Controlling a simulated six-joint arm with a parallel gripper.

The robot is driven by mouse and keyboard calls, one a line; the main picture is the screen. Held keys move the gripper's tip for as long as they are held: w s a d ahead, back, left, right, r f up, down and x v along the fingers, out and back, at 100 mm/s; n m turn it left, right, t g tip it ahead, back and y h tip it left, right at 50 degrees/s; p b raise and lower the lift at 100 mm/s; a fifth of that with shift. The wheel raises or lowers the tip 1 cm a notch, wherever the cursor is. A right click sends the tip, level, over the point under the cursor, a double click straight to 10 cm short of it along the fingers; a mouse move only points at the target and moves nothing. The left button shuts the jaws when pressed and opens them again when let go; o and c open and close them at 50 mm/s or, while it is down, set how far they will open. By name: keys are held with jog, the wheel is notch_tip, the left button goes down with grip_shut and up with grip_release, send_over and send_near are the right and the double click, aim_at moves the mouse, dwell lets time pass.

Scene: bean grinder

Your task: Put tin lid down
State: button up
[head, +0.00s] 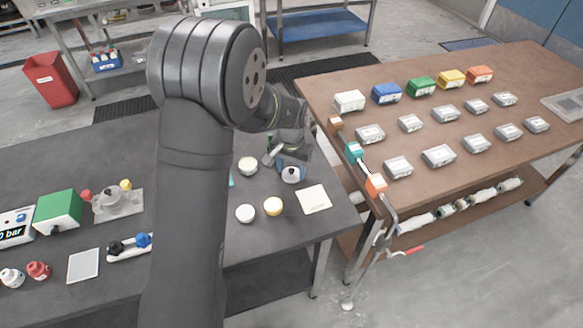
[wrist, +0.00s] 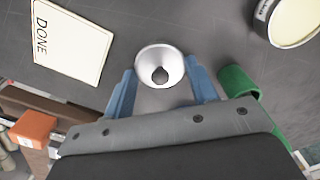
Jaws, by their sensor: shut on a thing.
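The tin lid, a round silver lid with a dark knob (wrist: 159,62), sits between the blue fingers of my gripper (wrist: 162,88). My gripper is shut on it. In the head view the lid (head: 291,175) shows below my gripper (head: 291,165), over the right part of the dark table. I cannot tell whether it touches the table. A pale card marked DONE (wrist: 72,40) lies to the left of the lid in the wrist view; in the head view the card (head: 313,199) is just below and right of the lid.
A green cylinder (wrist: 238,82) is close to the right finger. A brown table (head: 440,120) with several boxes stands to the right.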

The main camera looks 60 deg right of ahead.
aim_at(291, 170)
jog(key=shift+f, duration=0.1)
jog(key=o, duration=0.9)
jog(key=shift+o, duration=0.2)
notch_tip(291, 170, up, 12)
notch_tip(291, 170, down, 12)
jog(key=shift+f, duration=0.1)
jog(key=shift+r, duration=1.95)
jog(key=shift+f, duration=0.1)
